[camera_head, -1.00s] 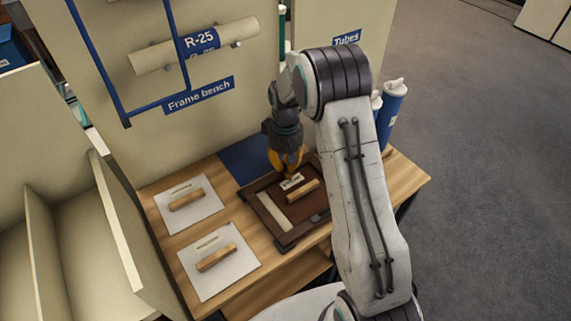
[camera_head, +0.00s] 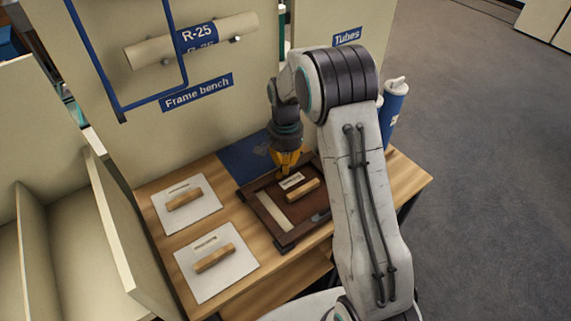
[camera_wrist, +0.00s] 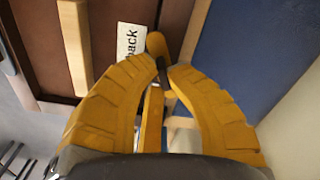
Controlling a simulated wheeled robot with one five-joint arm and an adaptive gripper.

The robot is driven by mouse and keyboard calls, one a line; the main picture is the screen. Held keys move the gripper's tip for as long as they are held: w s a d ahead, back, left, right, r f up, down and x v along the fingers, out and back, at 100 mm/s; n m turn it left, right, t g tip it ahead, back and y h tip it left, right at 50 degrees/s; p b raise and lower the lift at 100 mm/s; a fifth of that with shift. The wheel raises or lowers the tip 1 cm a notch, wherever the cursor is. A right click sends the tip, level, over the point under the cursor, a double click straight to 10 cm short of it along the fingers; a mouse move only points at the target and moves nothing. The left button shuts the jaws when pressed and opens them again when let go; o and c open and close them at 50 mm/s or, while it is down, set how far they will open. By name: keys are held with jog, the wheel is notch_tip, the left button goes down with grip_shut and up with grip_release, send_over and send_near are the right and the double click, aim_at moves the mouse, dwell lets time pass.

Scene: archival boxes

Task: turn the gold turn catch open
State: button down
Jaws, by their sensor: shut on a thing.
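The gold turn catch (camera_wrist: 157,44) sits at the edge of a brown picture frame that lies back up on the bench. In the wrist view its rounded end shows just beyond my fingertips, beside a white label reading "back" (camera_wrist: 130,40). My gripper (camera_wrist: 165,70) has its yellow fingers closed around the catch, hiding part of it. In the head view my gripper (camera_head: 286,171) points down at the far edge of the frame (camera_head: 262,218). The catch cannot be made out there.
A wooden handle (camera_head: 302,190) lies on the frame's back. Two white panels with wooden handles (camera_head: 184,200) (camera_head: 213,258) lie to the left. A blue mat (camera_head: 240,158) is behind the frame. A blue tube (camera_head: 392,112) stands at the right, and an upright panel rises behind the bench.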

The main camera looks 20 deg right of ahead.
jog(key=m, duration=0.4)
jog(key=shift+s+m, duration=0.1)
jog(key=shift+m, duration=0.6)
jog(key=c, duration=1.2)
grip_release()
notch_tip(320, 180, up, 12)
jog(key=shift+f, duration=0.1)
